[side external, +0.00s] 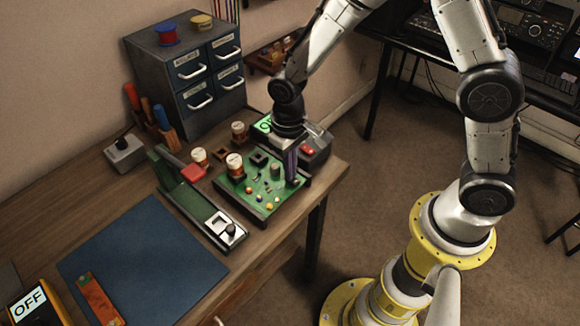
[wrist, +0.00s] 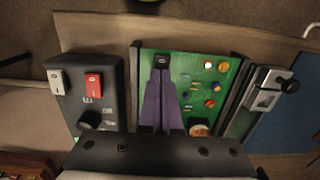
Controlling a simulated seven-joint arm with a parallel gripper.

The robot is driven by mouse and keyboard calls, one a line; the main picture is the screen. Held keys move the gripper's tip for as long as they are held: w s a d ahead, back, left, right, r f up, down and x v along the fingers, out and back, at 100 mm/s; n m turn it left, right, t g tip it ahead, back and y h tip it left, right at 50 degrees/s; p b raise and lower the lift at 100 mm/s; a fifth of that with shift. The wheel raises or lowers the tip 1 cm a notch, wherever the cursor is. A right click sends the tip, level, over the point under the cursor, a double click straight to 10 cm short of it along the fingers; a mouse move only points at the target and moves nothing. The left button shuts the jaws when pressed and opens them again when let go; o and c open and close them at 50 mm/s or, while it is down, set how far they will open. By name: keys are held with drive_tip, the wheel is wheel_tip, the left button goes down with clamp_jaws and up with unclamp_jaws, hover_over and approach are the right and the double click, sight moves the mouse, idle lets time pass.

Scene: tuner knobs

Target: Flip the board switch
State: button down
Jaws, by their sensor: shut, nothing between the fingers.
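The green circuit board (side external: 262,201) lies in a dark frame near the table's front right edge; it also shows in the wrist view (wrist: 190,62). My gripper (side external: 291,182) is shut and empty, with purple fingers pointing down over the board's right side. In the wrist view my gripper (wrist: 161,72) has its tips beside or over a small black block (wrist: 161,60) with a pale mark, which looks like the board switch. I cannot tell whether they touch. The fingers hide part of the board.
A dark box (wrist: 85,92) with a red and a white rocker stands close beside the board. A green slide device (side external: 205,209) lies on the other side. Jars (side external: 235,166) stand behind. A blue mat (side external: 140,262) and an OFF display (side external: 27,303) lie at the left.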

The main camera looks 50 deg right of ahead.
drive_tip(key=shift+s, duration=0.8)
drive_tip(key=shift+w+r, duration=0.1)
drive_tip(key=shift+r, duration=0.05)
wheel_tip(320, 180, up, 14)
drive_tip(key=w, duration=0.1)
drive_tip(key=shift+w, duration=0.2)
